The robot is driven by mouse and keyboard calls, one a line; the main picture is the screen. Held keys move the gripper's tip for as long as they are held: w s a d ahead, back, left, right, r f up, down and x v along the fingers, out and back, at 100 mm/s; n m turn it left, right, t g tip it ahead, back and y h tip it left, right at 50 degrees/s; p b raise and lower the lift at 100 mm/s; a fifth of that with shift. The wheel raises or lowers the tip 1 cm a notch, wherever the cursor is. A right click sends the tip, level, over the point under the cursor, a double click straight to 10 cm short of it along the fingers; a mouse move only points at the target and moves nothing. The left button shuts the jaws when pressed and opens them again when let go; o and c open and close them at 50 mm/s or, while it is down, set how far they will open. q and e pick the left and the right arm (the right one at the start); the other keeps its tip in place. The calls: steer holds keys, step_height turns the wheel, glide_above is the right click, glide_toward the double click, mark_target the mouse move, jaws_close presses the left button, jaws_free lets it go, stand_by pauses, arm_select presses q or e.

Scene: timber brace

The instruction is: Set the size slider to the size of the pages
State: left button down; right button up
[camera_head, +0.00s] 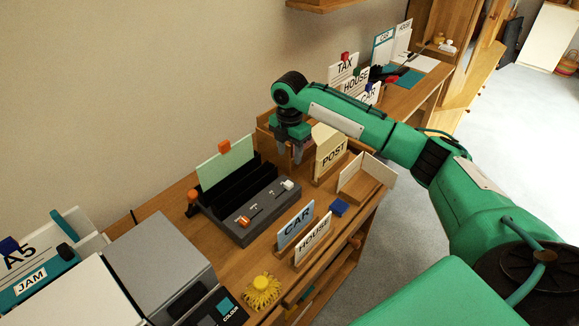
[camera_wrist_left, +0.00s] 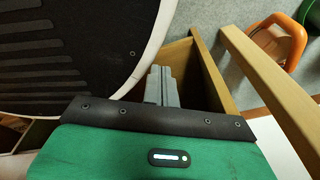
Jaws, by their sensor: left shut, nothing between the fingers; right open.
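The dark grey machine (camera_head: 245,205) stands on the wooden counter with black slots at its back. An orange slider knob (camera_head: 243,221) and a white knob (camera_head: 287,185) sit on its front panel; the small markings are too small to read. A pale green page (camera_head: 227,166) stands upright in the machine, with an orange piece at its top edge. My right gripper (camera_head: 290,153) is open and points down, behind and right of the machine, apart from both knobs. My left gripper (camera_wrist_left: 162,86) is shut and empty in the left wrist view, away from the machine.
Holders with CAR (camera_head: 295,226), HOUSE (camera_head: 313,240) and POST (camera_head: 334,152) cards stand right of the machine. A grey printer-like box (camera_head: 160,265), a JAM label (camera_head: 31,281) and an A5 sign (camera_head: 20,257) are at left. A yellow flower-like thing (camera_head: 262,291) lies in front.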

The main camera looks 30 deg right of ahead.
arm_select(q)
steer(key=shift+s+d, duration=0.1)
steer(key=shift+d, duration=0.45)
arm_select(e)
step_height(320, 180, up, 2)
steer(key=shift+r, duration=0.2)
arm_select(q)
steer(key=shift+a, duration=0.1)
